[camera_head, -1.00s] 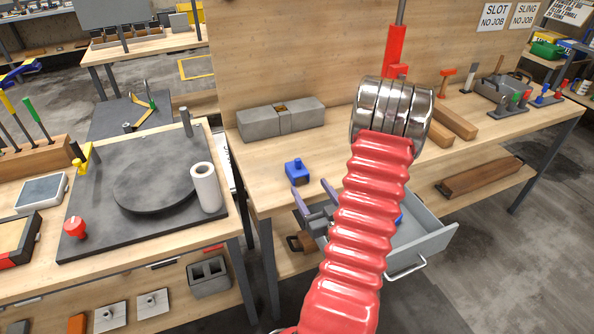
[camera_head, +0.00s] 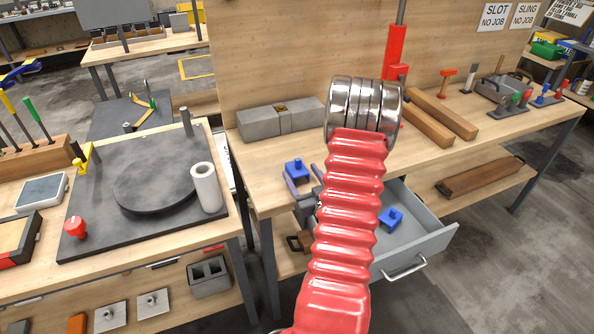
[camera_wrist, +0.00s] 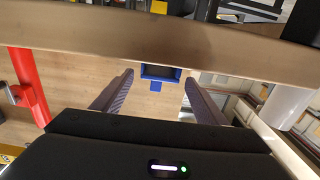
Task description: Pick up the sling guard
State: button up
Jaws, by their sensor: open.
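A small blue block-like part with a raised knob (camera_head: 296,169) sits on the bench top near its front left edge. A similar blue part (camera_head: 390,218) lies in the open grey drawer. I cannot tell from the frames which is the sling guard. My gripper (camera_head: 304,179) is open, its two purple-grey fingers close to the blue part on the bench. In the wrist view the open gripper (camera_wrist: 157,82) has a blue part (camera_wrist: 161,72) seen between and beyond its fingertips, apparently untouched. My red arm hides part of the bench and drawer.
The open drawer (camera_head: 440,236) juts out below the bench. A grey block (camera_head: 260,123) stands behind the blue part. Wooden bars (camera_head: 425,122) lie to the right. A turntable plate (camera_head: 155,187) and white roll (camera_head: 206,188) stand on the left bench.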

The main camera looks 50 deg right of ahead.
aim_at(298, 168)
jog(key=shift+x, duration=2.25)
jog(key=shift+d, duration=0.1)
jog(key=shift+c, duration=0.6)
jog(key=c, duration=1)
